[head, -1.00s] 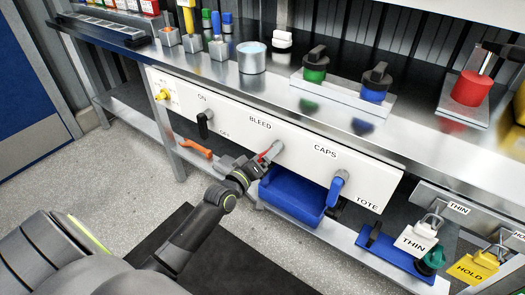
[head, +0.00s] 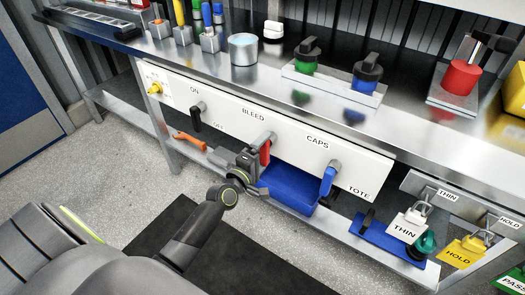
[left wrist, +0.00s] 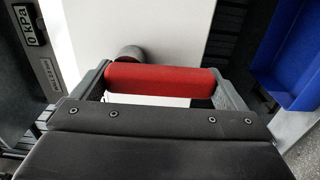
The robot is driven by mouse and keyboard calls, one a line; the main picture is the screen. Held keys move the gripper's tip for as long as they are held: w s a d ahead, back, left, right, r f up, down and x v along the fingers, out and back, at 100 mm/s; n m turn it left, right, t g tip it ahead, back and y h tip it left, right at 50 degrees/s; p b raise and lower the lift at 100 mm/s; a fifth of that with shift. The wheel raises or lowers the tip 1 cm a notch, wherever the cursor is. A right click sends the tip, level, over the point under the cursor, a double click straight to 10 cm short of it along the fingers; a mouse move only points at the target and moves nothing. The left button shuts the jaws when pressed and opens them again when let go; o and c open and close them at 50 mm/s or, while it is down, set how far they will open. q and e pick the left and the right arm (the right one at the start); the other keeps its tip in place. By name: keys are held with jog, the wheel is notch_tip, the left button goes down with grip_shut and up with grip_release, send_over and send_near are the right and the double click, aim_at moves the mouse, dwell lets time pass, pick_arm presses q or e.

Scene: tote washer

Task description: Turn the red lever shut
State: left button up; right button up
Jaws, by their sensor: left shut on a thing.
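The red lever (head: 265,153) is on the white panel (head: 292,146) under the bench, near the labels BLEED and CAPS. Its handle points almost straight down from its grey pivot. My left gripper (head: 259,158) is shut on the red lever from the left and below. In the left wrist view the red handle (left wrist: 160,77) lies across between the two grey fingers, with the round pivot (left wrist: 131,52) behind it. The fingers hide part of the lever in the head view. My right gripper is not in view.
A blue lever (head: 328,180) hangs down to the right and a black lever (head: 196,120) to the left on the same panel. A blue tote (head: 290,190) sits below, close to my gripper. An orange handle (head: 190,141) lies on the lower shelf.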

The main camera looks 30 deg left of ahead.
pick_arm(q)
jog(key=shift+d+f, duration=0.1)
dwell(0.4)
jog(key=o, duration=1)
jog(key=shift+o, duration=0.2)
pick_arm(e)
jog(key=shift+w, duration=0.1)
pick_arm(q)
jog(key=s+a+b, duration=0.1)
jog(key=s+b, duration=0.2)
jog(key=s, duration=1.4)
jog(key=shift+s+a, duration=0.2)
jog(key=shift+s, duration=0.05)
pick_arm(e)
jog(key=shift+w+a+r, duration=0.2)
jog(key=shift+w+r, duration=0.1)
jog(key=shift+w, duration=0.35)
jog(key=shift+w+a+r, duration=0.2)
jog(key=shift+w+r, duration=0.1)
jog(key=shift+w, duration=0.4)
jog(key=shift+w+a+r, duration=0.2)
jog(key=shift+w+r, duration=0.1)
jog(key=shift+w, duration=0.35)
